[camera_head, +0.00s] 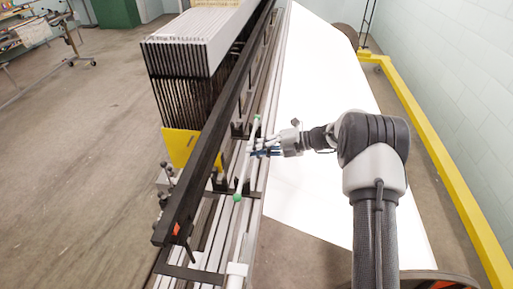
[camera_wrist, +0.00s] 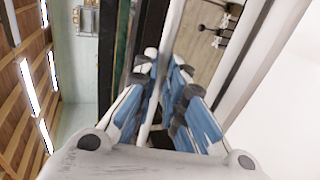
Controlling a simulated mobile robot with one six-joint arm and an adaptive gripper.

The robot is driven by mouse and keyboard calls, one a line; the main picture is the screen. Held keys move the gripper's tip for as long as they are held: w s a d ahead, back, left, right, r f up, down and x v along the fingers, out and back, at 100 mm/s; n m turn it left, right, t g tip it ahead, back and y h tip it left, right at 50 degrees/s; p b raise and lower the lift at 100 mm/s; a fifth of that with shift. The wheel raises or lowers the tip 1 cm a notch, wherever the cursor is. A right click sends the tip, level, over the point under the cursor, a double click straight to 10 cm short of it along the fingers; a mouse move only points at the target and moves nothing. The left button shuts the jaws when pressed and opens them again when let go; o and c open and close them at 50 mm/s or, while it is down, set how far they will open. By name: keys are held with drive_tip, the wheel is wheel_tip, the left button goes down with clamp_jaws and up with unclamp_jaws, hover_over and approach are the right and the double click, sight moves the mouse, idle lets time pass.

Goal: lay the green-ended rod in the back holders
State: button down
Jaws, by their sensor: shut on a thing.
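The green-ended rod (camera_head: 244,176) is a thin pale rod with a green tip at each end, lengthwise along the machine in the head view. My gripper (camera_head: 256,150) reaches in from the right and is shut around its middle. In the wrist view my gripper (camera_wrist: 168,95) has its blue fingers on both sides of the pale rod (camera_wrist: 173,30). Black brackets, which look like holders, show near the far end (camera_head: 240,130) and near end (camera_head: 247,190) of the rod. I cannot tell whether the rod touches them.
A long black beam (camera_head: 205,160) runs just left of the rod, with a stack of dark plates (camera_head: 185,85) and a yellow plate (camera_head: 180,146) beyond it. Pale rails (camera_head: 212,240) run underneath. A white sheet (camera_head: 310,80) lies right of the machine.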

idle(0.4)
drive_tip(key=c, duration=1.6)
unclamp_jaws()
drive_tip(key=shift+f, duration=0.1)
drive_tip(key=v, duration=1.2)
drive_tip(key=s+a+r+n+g+h, duration=0.1)
drive_tip(key=s+a+r+n+h, duration=0.25)
drive_tip(key=s+r+n, duration=0.5)
drive_tip(key=s+a+r+n+g+h, duration=0.15)
drive_tip(key=s+r+n+h, duration=0.3)
drive_tip(key=s+n, duration=0.6)
drive_tip(key=s+d+n+t+h, duration=0.1)
drive_tip(key=s+n+h, duration=0.1)
drive_tip(key=s+n, duration=0.4)
drive_tip(key=s+d+n+t+h, duration=0.2)
drive_tip(key=s+n, duration=0.4)
drive_tip(key=s, duration=0.1)
drive_tip(key=s+d+n+t+h, duration=0.1)
drive_tip(key=s+n, duration=0.5)
drive_tip(key=n, duration=0.1)
drive_tip(key=shift+s+d+f+t+h, duration=0.25)
drive_tip(key=shift+s+d+f+h, duration=0.1)
drive_tip(key=shift+d+f+h, duration=0.05)
